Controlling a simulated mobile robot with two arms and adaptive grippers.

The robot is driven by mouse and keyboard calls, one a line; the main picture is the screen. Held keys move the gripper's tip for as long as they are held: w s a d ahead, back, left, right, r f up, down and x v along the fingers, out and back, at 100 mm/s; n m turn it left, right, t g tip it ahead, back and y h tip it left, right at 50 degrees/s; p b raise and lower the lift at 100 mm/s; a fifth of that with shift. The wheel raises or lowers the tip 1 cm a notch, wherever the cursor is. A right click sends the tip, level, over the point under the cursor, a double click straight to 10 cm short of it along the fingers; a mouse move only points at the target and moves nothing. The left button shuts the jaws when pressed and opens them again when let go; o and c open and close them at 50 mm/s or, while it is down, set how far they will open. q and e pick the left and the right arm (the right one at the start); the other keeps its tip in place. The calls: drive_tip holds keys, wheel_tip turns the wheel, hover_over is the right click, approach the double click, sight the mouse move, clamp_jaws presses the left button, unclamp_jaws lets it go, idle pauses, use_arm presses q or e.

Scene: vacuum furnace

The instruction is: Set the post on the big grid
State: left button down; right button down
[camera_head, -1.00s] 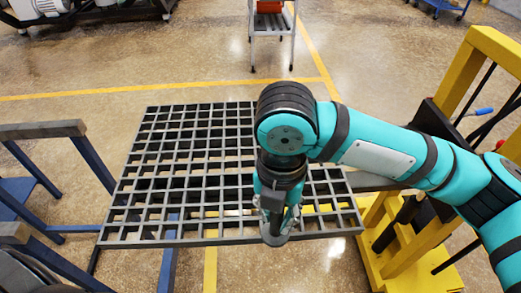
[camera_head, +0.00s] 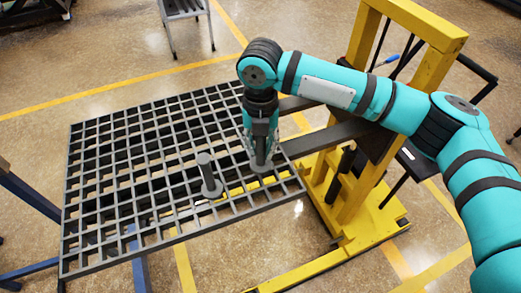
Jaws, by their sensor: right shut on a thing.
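The big grid (camera_head: 72,200) is a dark grey square lattice lying flat across the left and middle of the head view. One grey post (camera_head: 207,172) with a round foot stands upright on the grid, apart from my gripper. My right gripper (camera_head: 261,150) points down over the grid's right part, shut on another grey post (camera_head: 262,166). The held post is upright, with its round foot low at the grid's right side. I cannot tell whether that foot touches the bars. The gripper hides the upper part of this post. My left gripper is out of view.
A yellow lift frame (camera_head: 362,185) stands to the right of the grid, with dark forks (camera_head: 325,137) reaching to the grid's edge. A grey metal stand (camera_head: 184,12) is at the back. Blue legs show at the left. Open floor lies behind the grid.

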sight(260, 155)
wheel_tip(260, 155, down, 3)
drive_tip(key=shift+r+p, duration=0.1)
drive_tip(key=shift+p, duration=0.6)
drive_tip(key=shift+f, duration=0.2)
drive_tip(key=shift+f, duration=0.1)
drive_tip(key=c, duration=1.1)
unclamp_jaws()
drive_tip(key=shift+s, duration=0.1)
drive_tip(key=shift+c, duration=0.2)
wheel_tip(260, 155, up, 11)
drive_tip(key=b, duration=0.3)
drive_tip(key=shift+a, duration=0.1)
drive_tip(key=shift+r, duration=0.6)
